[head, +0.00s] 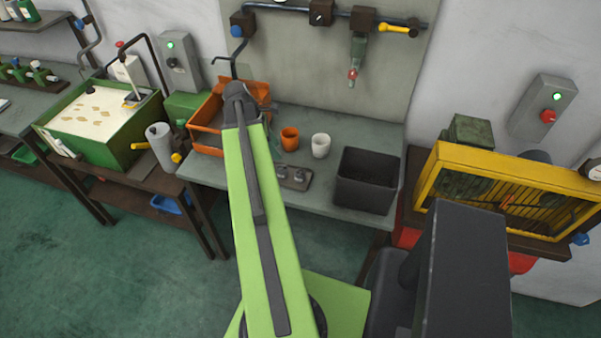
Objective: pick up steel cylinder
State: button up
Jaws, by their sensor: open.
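My green arm reaches up over the bench, and my gripper (258,108) is the dark end part in front of the orange bin. It is open, and its fingertips are hard to make out behind the arm. I see nothing held in it. Small grey metal pieces (293,172) sit on a dark plate (291,182) on the bench, right of my arm. They are too small to tell whether one is the steel cylinder. My gripper is above and left of them, apart from them.
An orange bin (204,137) is partly behind my arm. An orange cup (289,138) and a white cup (321,145) stand behind the plate. A black bin (365,181) stands to the right on the grey bench (320,197). A yellow-framed machine (432,178) stands farther right.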

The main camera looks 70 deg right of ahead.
aim_at(299, 172)
jog(key=b+x, duration=0.3)
jog(key=x, duration=0.1)
jog(key=b+x, duration=0.4)
jog(key=s+b+x, duration=0.1)
jog(key=b+x, duration=0.3)
jog(key=shift+d+f, duration=0.1)
jog(key=shift+d, duration=0.25)
jog(key=shift+s+f+b, duration=0.1)
jog(key=shift+s+b, duration=0.05)
jog(key=shift+b, duration=0.2)
jog(key=shift+d, duration=0.1)
jog(key=b+x, duration=0.4)
jog(key=x, duration=0.1)
jog(key=shift+s+d+b, duration=0.1)
jog(key=shift+s+b, duration=0.2)
jog(key=shift+r, duration=0.25)
jog(key=shift+c, duration=0.5)
grip_shut()
